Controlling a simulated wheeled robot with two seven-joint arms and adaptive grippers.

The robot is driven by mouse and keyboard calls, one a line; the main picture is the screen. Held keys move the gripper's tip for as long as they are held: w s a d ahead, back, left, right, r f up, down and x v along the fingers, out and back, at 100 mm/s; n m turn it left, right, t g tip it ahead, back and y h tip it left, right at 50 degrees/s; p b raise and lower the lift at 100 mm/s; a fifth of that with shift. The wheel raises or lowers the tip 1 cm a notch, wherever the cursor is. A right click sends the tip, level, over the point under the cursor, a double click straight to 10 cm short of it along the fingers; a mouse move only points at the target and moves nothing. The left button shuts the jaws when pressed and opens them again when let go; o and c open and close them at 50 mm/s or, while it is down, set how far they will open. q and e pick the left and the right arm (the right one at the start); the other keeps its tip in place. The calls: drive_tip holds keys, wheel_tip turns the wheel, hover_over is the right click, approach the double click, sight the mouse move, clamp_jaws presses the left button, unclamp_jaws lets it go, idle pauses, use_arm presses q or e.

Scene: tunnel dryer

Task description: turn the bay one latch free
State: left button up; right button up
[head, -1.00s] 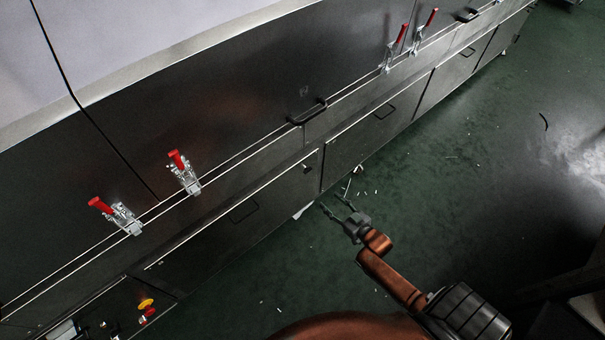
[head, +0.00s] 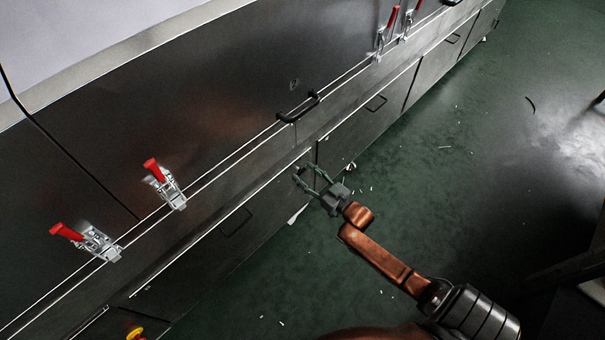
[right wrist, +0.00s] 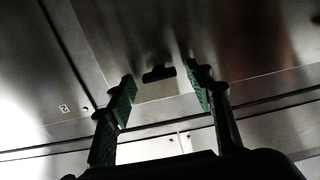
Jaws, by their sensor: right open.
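Red-handled clamp latches stand along the dryer's edge in the head view: two at left, the nearest (head: 90,243) and another (head: 166,187), and two at far right (head: 383,38) (head: 407,24). I cannot read which belongs to bay one. My right gripper (head: 304,171) is open and empty, beside the lower front panel, below a black bar handle (head: 298,107). In the right wrist view, a short dark bar-shaped piece (right wrist: 159,73) appears between its open fingers (right wrist: 162,84); I cannot tell whether it is a latch or a handle. My left gripper is out of view.
The long dark metal dryer front (head: 205,105) runs diagonally across the head view. Lower doors have thin handles (head: 376,103). The green floor (head: 430,190) at right is mostly clear. A small "2" label (right wrist: 64,108) shows in the wrist view.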

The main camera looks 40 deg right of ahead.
drive_tip(key=shift+w, duration=0.25)
drive_tip(key=shift+c, duration=0.7)
drive_tip(key=c, duration=1)
